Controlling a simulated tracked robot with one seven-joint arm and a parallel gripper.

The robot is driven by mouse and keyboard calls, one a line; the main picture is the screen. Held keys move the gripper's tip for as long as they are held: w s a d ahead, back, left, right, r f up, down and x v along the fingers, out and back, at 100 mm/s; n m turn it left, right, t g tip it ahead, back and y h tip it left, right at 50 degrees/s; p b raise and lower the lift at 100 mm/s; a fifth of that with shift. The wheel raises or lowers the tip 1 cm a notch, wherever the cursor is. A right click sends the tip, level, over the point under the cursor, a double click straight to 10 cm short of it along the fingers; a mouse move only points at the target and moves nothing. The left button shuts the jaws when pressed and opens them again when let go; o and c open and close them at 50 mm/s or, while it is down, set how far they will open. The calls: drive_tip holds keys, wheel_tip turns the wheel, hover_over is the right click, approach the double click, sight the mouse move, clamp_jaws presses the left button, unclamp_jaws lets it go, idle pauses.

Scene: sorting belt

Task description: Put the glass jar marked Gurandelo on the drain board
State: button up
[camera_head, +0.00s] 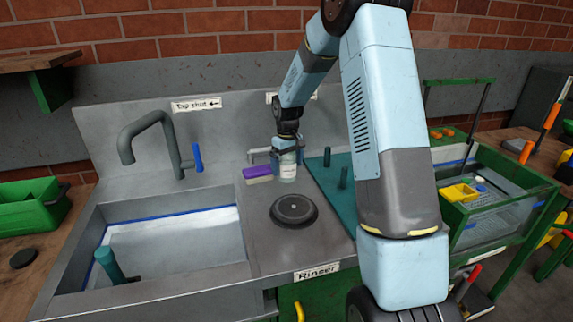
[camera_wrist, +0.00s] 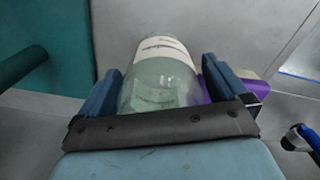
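A clear glass jar (camera_head: 288,172) with a pale label stands upright or hangs just above the steel counter, left of the drain board. In the wrist view the jar (camera_wrist: 160,85) sits between my two fingers, which meet its sides; its label is too small to read surely. My gripper (camera_head: 287,147) is shut on the jar from above and behind. The drain board (camera_head: 323,180) is a teal panel with upright pegs; my arm hides its right part. I cannot tell whether the jar's base touches the counter.
A purple and yellow sponge (camera_head: 258,174) lies just left of the jar. A round black rinser (camera_head: 294,210) is in front of it. The sink (camera_head: 175,245) with water is at left. Pegs (camera_head: 343,177) rise from the board. A green-framed cart (camera_head: 500,215) is at right.

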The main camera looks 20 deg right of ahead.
wheel_tip(320, 180, up, 12)
drive_tip(key=f, duration=0.1)
drive_tip(key=s+r+m+t, duration=0.1)
drive_tip(key=s+r, duration=0.8)
drive_tip(key=r, duration=0.1)
drive_tip(key=s+r+m+t, duration=0.1)
drive_tip(key=s+r+t, duration=0.1)
drive_tip(key=s, duration=1.3)
drive_tip(key=s+r+m+t, duration=0.2)
drive_tip(key=s+r, duration=0.1)
drive_tip(key=s, duration=1.2)
drive_tip(key=shift+s+a+m+t, duration=0.15)
drive_tip(key=shift+a+m+t, duration=0.05)
drive_tip(key=shift+m+t, duration=0.1)
